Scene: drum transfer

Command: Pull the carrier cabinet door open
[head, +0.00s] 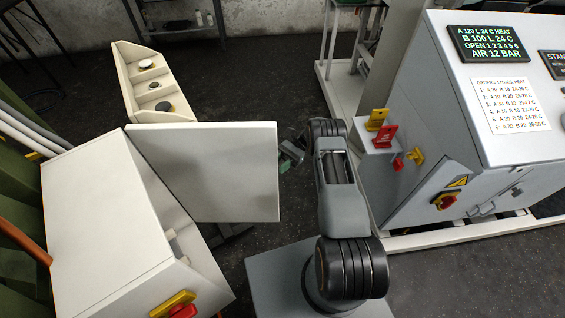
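A white cabinet (95,215) stands at the left, and I take it to be the carrier cabinet. Its flat white door (215,170) stands swung out from the far end of its front, its free edge to the right. My gripper (287,158) is small and dark, just right of that free edge, at about mid-height. I cannot tell whether it touches the door or holds a handle; its fingers are too small and partly hidden. The inside of the cabinet is mostly hidden by its top and the door.
A cream tray (125,75) with round pieces is behind the door. A grey control cabinet (430,165) with red and yellow tags (385,136) stands close to the right of my arm. Dark floor (250,85) is open behind. A red knob (182,311) is at the front left.

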